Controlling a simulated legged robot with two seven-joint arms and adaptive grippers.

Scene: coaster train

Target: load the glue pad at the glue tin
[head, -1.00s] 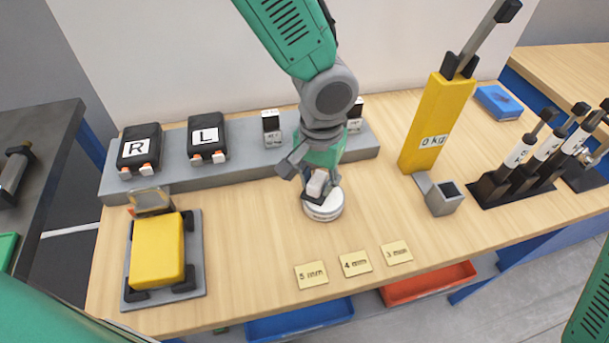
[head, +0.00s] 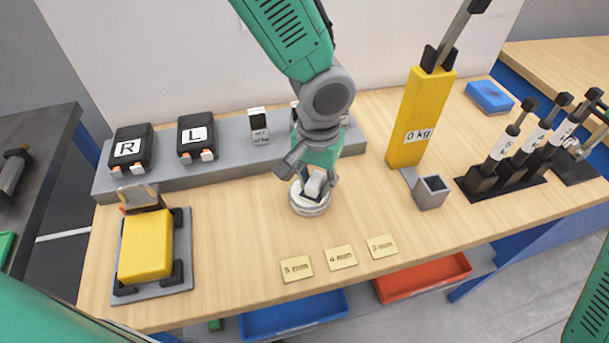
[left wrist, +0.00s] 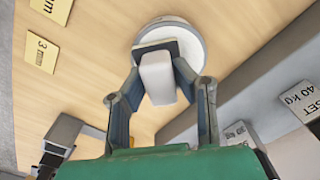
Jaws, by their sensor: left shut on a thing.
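The glue tin (head: 310,209) is a low round white tin standing on the wooden bench; its pale round top also shows in the left wrist view (left wrist: 197,47). My left gripper (head: 315,187) is right over it, pointing down. It is shut on the glue pad (left wrist: 158,80), a white block handle with a dark flat base. The dark base lies over the tin's top and appears to touch it. My right gripper is not in view.
A yellow block (head: 146,246) on a grey plate stands at left. Black R (head: 130,149) and L (head: 197,137) units sit on a grey rail behind. Cards (head: 340,257) lie in front. A yellow 0 kg column (head: 420,120) and grey cup (head: 431,193) stand right.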

